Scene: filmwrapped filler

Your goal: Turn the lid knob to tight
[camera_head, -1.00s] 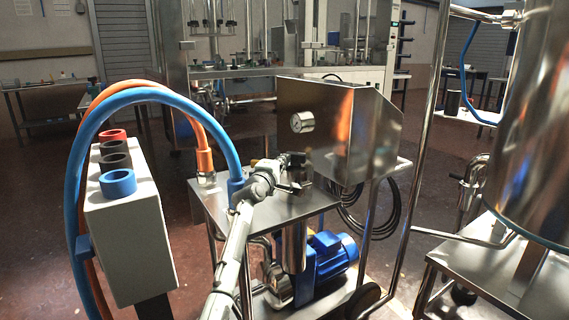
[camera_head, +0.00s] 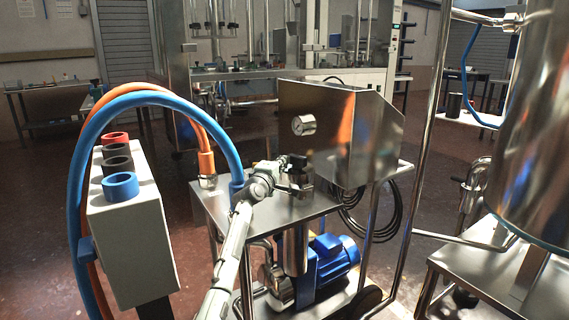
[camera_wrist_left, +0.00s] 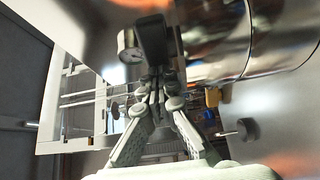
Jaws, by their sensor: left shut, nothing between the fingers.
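A black knob (camera_wrist_left: 153,40) stands just beyond the left fingertips in the left wrist view, close to a shiny steel cylinder (camera_wrist_left: 215,40). I take it to be the lid knob. In the head view a small dark knob-like part (camera_head: 297,161) shows above the steel cart top, partly hidden by my gripper. My left gripper (camera_head: 287,185) reaches it from the left. In the wrist view its fingers (camera_wrist_left: 158,88) are closed together with nothing between them, at or just below the knob; contact cannot be told. My right gripper is not in view.
A steel box with a round gauge (camera_head: 303,125) stands behind the gripper on the cart (camera_head: 215,205). Blue (camera_head: 235,150) and orange hoses arch over at left, near a grey post box (camera_head: 125,225). A blue pump motor (camera_head: 335,255) sits below. A large steel tank (camera_head: 540,130) is at right.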

